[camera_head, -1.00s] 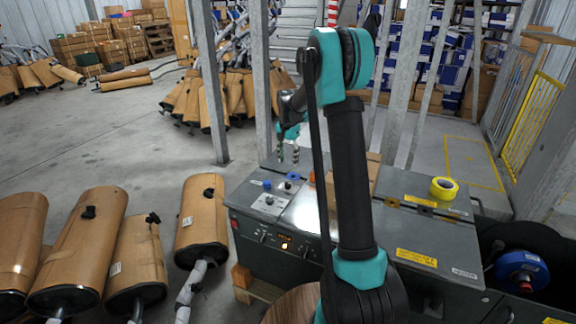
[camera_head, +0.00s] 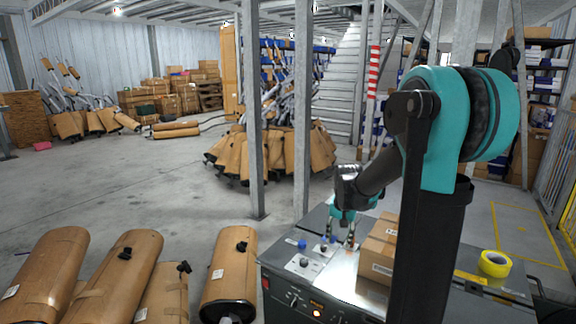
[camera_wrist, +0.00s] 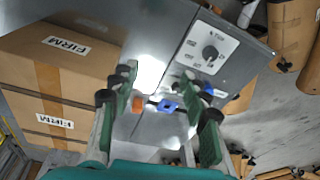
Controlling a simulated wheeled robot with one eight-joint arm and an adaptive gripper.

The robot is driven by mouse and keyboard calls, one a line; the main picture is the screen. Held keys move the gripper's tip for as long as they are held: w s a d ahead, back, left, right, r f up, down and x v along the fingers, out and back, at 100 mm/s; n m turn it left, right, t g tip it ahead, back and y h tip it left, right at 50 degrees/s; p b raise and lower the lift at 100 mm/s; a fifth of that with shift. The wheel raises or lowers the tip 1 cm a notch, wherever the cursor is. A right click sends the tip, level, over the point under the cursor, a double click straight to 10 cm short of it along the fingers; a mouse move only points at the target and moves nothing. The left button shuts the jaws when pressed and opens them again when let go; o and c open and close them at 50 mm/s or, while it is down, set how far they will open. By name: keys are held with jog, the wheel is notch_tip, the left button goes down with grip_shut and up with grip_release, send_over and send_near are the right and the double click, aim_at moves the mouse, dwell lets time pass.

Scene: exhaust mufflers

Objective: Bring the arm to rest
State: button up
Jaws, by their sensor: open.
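My arm rises on the right side of the head view and bends over to the left, with its forearm reaching down. My gripper (camera_head: 340,243) hangs above the grey control cabinet (camera_head: 345,297), fingers pointing down. In the wrist view my gripper (camera_wrist: 158,90) shows its two fingers spread apart with nothing between them. Beyond the fingers are the cabinet's panel and a blue button (camera_wrist: 168,106). A cardboard box (camera_head: 378,262) stands on the cabinet just right of the gripper; the box (camera_wrist: 50,75) with FIRM labels fills the left of the wrist view.
A yellow tape roll (camera_head: 495,263) lies on the cabinet's right part. Several brown mufflers (camera_head: 228,272) stand on the floor at left. Grey steel posts (camera_head: 302,110) rise behind the cabinet. More mufflers (camera_head: 285,150) are piled behind them. Open floor (camera_head: 130,190) lies at left.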

jog(key=s+f+n+t, duration=0.1)
jog(key=s+f+n, duration=0.1)
jog(key=s, duration=0.9)
jog(key=s+d+f+n+t, duration=0.1)
jog(key=s+f+n, duration=0.1)
jog(key=s, duration=0.9)
jog(key=shift+d+f+n, duration=0.3)
jog(key=shift+f, duration=0.6)
